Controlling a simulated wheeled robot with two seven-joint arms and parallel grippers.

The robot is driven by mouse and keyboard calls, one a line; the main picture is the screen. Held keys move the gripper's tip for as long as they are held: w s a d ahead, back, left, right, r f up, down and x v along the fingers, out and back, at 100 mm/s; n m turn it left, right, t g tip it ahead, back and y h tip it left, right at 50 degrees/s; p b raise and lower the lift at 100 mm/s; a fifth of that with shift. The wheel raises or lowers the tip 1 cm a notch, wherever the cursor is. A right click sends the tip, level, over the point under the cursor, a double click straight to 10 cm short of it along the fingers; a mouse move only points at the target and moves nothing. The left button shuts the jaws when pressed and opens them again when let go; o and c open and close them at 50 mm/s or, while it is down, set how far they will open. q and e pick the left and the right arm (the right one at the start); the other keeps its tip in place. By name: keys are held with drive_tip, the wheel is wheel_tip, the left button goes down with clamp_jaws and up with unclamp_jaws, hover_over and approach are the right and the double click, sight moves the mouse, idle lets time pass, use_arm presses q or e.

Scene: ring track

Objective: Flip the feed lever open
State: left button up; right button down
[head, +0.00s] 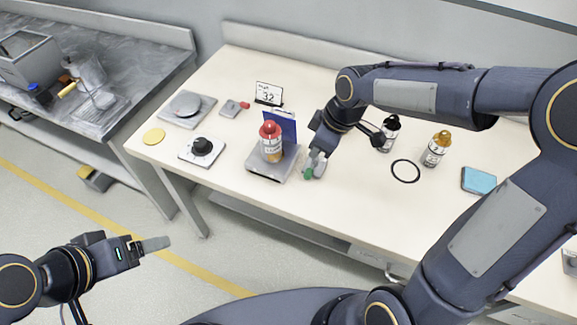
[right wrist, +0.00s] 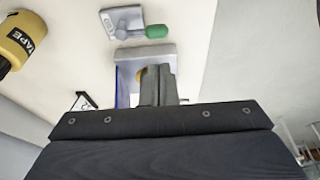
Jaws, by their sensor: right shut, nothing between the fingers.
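A small lever with a green grip (head: 308,173) sits on a grey base near the table's front edge. It also shows in the right wrist view, where its green grip (right wrist: 157,31) points right from the grey base plate (right wrist: 108,24). A second lever with a red knob (head: 244,105) is further back left. No label tells which is the feed lever. My right gripper (head: 316,157) is just above the green lever in the head view. Its fingers (right wrist: 158,86) are shut and empty. My left gripper (head: 155,244) is off the table's front; its finger gap is unclear.
A grey stand (head: 262,173) with a red-capped bottle (head: 271,141) and blue panel (head: 288,127) is left of my right gripper.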

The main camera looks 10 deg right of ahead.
sight(311, 169)
drive_tip(key=shift+w+a+f, duration=0.1)
idle(0.3)
drive_tip(key=x, duration=1)
